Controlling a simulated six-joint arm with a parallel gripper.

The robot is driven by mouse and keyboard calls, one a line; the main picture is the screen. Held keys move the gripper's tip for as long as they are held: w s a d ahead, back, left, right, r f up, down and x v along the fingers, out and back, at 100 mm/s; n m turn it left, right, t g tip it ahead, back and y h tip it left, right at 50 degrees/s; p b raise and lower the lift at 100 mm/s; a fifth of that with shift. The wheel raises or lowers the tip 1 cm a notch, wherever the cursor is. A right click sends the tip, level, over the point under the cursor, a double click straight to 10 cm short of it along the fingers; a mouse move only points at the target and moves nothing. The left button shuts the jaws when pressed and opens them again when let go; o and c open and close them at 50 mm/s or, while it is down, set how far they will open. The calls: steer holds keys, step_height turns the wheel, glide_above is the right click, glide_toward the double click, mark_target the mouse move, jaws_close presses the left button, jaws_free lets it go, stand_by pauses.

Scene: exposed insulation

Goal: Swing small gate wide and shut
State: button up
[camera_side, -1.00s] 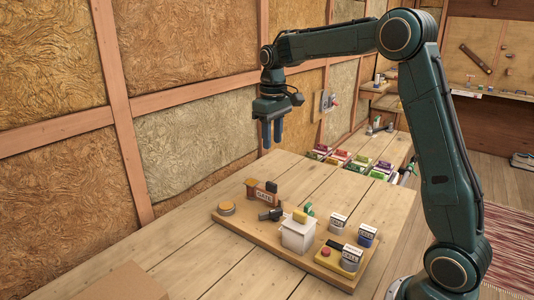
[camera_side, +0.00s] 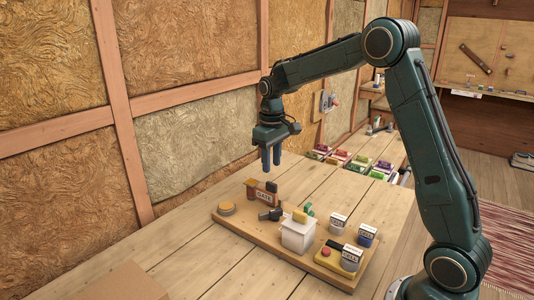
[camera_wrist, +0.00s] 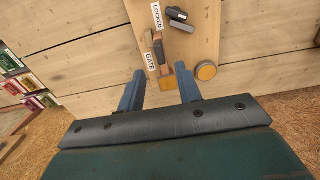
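The small gate (camera_side: 264,194) is a brown block with a white GATE label, near the back left of a wooden board (camera_side: 232,224). In the wrist view the gate (camera_wrist: 151,55) is seen from above, with its label along one side and a tan post at its end. My gripper (camera_side: 271,168) points down in the air above and just behind the gate, not touching it. Its two blue fingers are apart with nothing between them; in the wrist view the gripper (camera_wrist: 160,85) shows a wide gap, with the gate's near end beyond it.
A dark latch-like piece (camera_side: 271,214) and a white box (camera_side: 298,234) stand near the gate. A round yellow disc (camera_side: 226,208) lies at the board's left. Several CELL blocks (camera_side: 338,223) are at the right. Colourful blocks (camera_side: 340,157) stand at the table's back.

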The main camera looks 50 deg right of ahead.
mark_target(271, 183)
steer(key=shift+f, duration=3.45)
jaws_close()
